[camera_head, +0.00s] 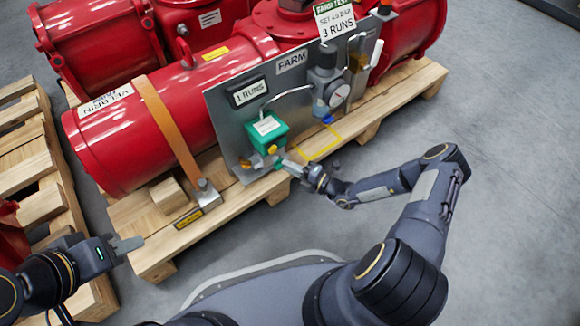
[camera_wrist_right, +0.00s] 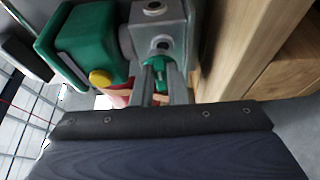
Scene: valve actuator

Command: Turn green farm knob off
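The green farm knob (camera_head: 279,165) sits low on the grey panel's front, below a green box (camera_head: 267,130) with a yellow button. In the right wrist view the green knob (camera_wrist_right: 156,72) is mounted on a grey metal block (camera_wrist_right: 158,30). My right gripper (camera_head: 290,166) is at the knob. In the right wrist view its two fingers (camera_wrist_right: 163,84) are close together on either side of the green knob and look shut on it. My left gripper (camera_head: 130,243) is empty, off to the left near the pallet corner; whether its fingers are apart does not show.
The grey panel (camera_head: 225,118) carries a FARM label, a gauge (camera_head: 338,94) and tubing. Red cylinders (camera_head: 150,135) lie behind it on a wooden pallet (camera_head: 150,240), held by an orange strap (camera_head: 168,125). Open grey floor (camera_head: 500,180) lies to the right.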

